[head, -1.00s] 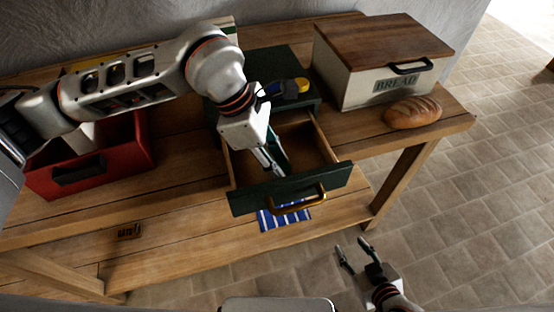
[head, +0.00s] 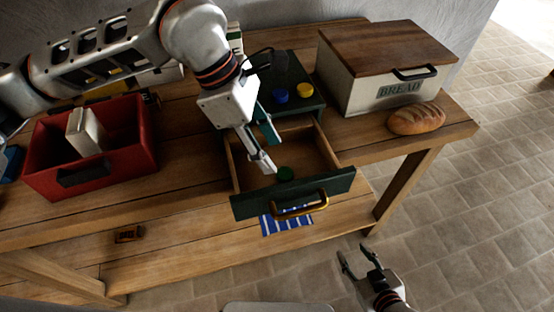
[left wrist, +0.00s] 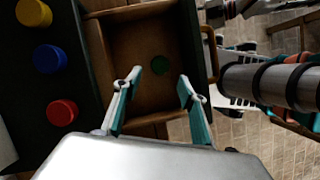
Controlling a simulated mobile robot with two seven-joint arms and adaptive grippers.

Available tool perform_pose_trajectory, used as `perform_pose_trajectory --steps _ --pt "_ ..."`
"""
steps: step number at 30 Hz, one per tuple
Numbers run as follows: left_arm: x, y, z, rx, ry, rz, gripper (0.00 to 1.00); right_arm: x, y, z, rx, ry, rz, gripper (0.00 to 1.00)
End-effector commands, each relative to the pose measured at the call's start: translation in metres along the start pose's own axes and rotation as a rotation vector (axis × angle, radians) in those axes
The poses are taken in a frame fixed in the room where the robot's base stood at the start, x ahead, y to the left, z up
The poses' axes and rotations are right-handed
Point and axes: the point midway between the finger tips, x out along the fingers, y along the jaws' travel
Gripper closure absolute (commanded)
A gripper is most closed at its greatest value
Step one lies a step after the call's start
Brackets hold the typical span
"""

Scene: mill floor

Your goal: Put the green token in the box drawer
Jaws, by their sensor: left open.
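The green token (head: 286,173) lies on the floor of the open box drawer (head: 292,198), near the drawer's front; it also shows in the left wrist view (left wrist: 160,65). The dark green box (head: 290,72) stands on the bench with its drawer pulled out. My left gripper (head: 270,155) is open and empty above the drawer, its fingers apart from the token. In the left wrist view, the left fingers (left wrist: 160,84) point into the drawer. My right gripper (head: 359,256) is open and empty, low in front of the bench, over the tiled floor.
Blue (head: 281,96) and yellow (head: 305,90) tokens sit on the box top; a red one (left wrist: 62,112) shows in the left wrist view. A bread bin (head: 357,80) and loaf (head: 416,118) stand right. A red crate (head: 130,165) stands left. A striped cloth (head: 287,224) lies below the drawer.

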Motion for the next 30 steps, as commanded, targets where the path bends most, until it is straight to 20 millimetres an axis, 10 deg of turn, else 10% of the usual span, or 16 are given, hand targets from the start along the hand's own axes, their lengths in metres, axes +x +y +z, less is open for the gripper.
perform_pose_trajectory --steps 9,30 --pt "-0.049 0.000 0.000 -0.001 0.000 0.001 0.58 0.000 0.000 0.000 0.001 0.000 -0.001 0.60" --pt "-0.062 0.000 0.002 0.002 0.000 0.005 0.58 -0.003 0.001 -0.008 0.000 0.008 0.001 0.60"
